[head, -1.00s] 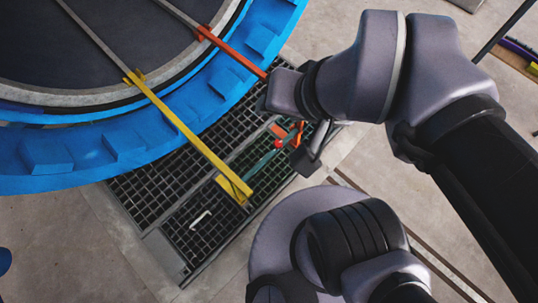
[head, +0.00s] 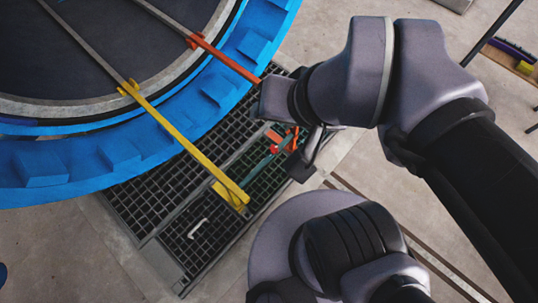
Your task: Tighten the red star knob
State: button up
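A small red part (head: 274,149), perhaps the red star knob, shows by a green bar (head: 259,165) above the floor grating, just left of my gripper. It is too small for me to make out a star shape. My gripper (head: 301,161) points down at the end of the grey arm, right of the blue ring. Its dark finger parts show beside orange-red pieces (head: 293,136). The wrist hides much of this spot. I cannot tell whether the fingers are open or shut, or whether they touch anything.
A large blue ring (head: 150,145) around a dark round face fills the upper left. A yellow bar (head: 185,143) and an orange-red bar (head: 225,60) reach out across it. Dark grating (head: 175,225) lies below, with a small white handle (head: 198,228). Concrete floor is open at lower left.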

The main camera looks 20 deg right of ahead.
aim_at(273, 149)
jog(key=i+l+u, duration=0.4)
jog(key=i+l, duration=0.3)
jog(key=l, duration=0.1)
